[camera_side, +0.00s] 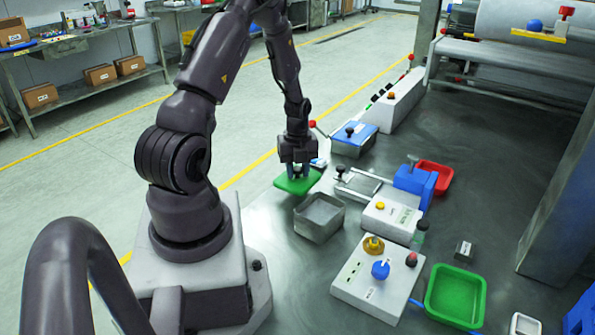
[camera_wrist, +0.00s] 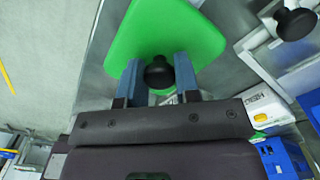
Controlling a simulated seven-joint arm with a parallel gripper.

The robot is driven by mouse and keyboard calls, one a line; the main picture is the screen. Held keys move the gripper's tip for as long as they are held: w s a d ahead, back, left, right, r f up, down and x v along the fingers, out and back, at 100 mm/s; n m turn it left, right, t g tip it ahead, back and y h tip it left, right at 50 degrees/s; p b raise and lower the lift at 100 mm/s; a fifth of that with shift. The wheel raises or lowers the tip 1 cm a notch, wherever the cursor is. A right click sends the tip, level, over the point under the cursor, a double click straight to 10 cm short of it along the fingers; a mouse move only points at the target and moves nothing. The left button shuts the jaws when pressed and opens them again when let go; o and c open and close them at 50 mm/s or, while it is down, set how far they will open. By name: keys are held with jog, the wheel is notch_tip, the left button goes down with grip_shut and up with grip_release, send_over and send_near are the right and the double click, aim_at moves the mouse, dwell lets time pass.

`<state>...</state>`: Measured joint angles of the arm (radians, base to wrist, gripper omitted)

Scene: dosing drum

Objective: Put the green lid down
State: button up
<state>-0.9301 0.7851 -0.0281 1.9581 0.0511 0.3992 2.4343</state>
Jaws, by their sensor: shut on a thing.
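The green lid (camera_side: 297,182) is a flat plate with rounded corners and a black knob (camera_wrist: 159,72) on top. My gripper (camera_side: 297,170) is above the lid, with its fingers shut on the knob. In the wrist view the lid (camera_wrist: 165,28) fills the upper middle, with one finger on each side of the knob. The lid is close to the tabletop near its left edge; I cannot tell whether it touches. An open grey metal box (camera_side: 320,225) is just right of and nearer than the lid, with no lid on it.
A blue-lidded box (camera_side: 353,138) is behind the lid. To the right are a frame with a black knob (camera_side: 340,170), a white box with a yellow button (camera_side: 391,221), a control panel (camera_side: 350,290), a green tray (camera_side: 430,295) and a red tray (camera_side: 446,175). Bare table lies left of the panel.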

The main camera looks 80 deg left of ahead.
jog(key=shift+f, duration=0.35)
jog(key=shift+f, duration=0.1)
jog(key=o, duration=0.9)
